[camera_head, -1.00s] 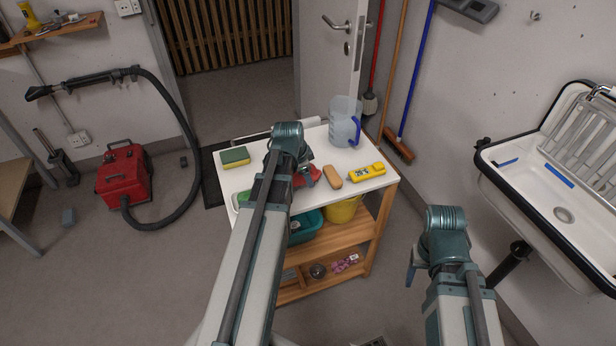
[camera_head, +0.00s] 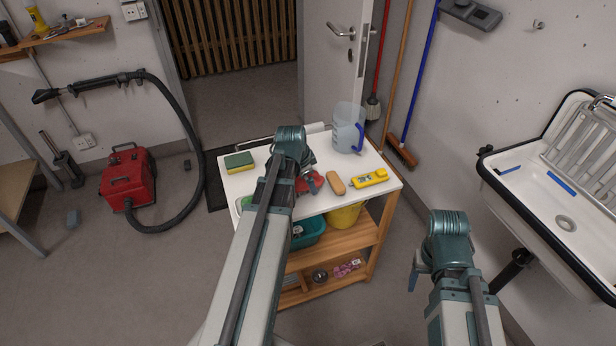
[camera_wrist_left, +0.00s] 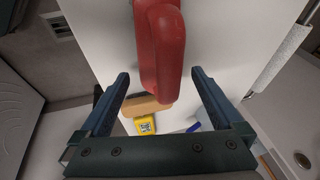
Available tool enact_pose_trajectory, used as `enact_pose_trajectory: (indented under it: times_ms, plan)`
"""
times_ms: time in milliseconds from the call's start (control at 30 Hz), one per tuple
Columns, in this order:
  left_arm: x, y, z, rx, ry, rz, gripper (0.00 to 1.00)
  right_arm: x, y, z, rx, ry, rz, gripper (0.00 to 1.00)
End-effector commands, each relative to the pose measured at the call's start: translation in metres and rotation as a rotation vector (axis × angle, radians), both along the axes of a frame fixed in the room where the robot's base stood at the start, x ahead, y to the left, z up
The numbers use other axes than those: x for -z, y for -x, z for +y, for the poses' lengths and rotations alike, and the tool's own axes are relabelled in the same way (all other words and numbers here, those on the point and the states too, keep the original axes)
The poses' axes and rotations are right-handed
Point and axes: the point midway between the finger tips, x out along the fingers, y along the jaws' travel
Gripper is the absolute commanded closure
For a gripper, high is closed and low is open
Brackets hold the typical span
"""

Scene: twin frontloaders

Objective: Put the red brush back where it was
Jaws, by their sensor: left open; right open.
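The red brush (camera_head: 312,183) lies on the white top of a cart (camera_head: 233,180), partly hidden behind my left arm. In the left wrist view the red brush (camera_wrist_left: 168,50) reaches from the top edge down between my left fingers. My left gripper (camera_wrist_left: 161,75) is open, with one finger on each side of the brush and visible gaps to both. In the head view the left fingers are mostly hidden by the arm. My right gripper (camera_head: 415,279) hangs right of the cart, away from the brush; no object shows at it.
On the cart top are a sponge (camera_head: 239,162), a tan oblong block (camera_head: 336,184), a yellow device (camera_head: 370,179) and a clear jug (camera_head: 347,130). A teal bin (camera_head: 308,233) and a yellow bucket (camera_head: 344,215) sit below. A sink (camera_head: 540,200) is at right.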

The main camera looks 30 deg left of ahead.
Motion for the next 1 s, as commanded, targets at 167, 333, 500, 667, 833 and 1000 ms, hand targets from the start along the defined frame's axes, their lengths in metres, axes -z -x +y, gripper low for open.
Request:
enact_pose_trajectory:
  times_ms: [167, 333, 500, 667, 833, 1000]
  plan:
    - [-0.029, 0.009, 0.000, -0.001, 0.000, 0.000, 0.00, -0.029, 0.000, 0.000, 0.000, 0.000, 0.000, 0.37]
    - [-0.055, 0.019, 0.000, -0.002, 0.001, 0.000, 0.00, -0.055, 0.000, 0.000, 0.001, 0.000, 0.000, 0.37]
    - [-0.081, 0.029, 0.000, 0.000, 0.000, 0.000, 0.00, -0.081, 0.000, 0.000, 0.001, 0.000, 0.000, 0.37]
    - [-0.098, 0.036, 0.000, 0.000, 0.000, 0.000, 0.00, -0.098, 0.000, 0.000, 0.001, 0.000, 0.000, 0.37]
    - [-0.103, 0.039, 0.000, 0.000, 0.000, 0.000, 0.00, -0.103, 0.000, 0.000, 0.001, 0.000, 0.000, 0.37]
    - [-0.101, 0.039, 0.000, 0.000, 0.000, 0.000, 0.00, -0.101, 0.000, 0.000, 0.001, 0.000, 0.000, 0.37]
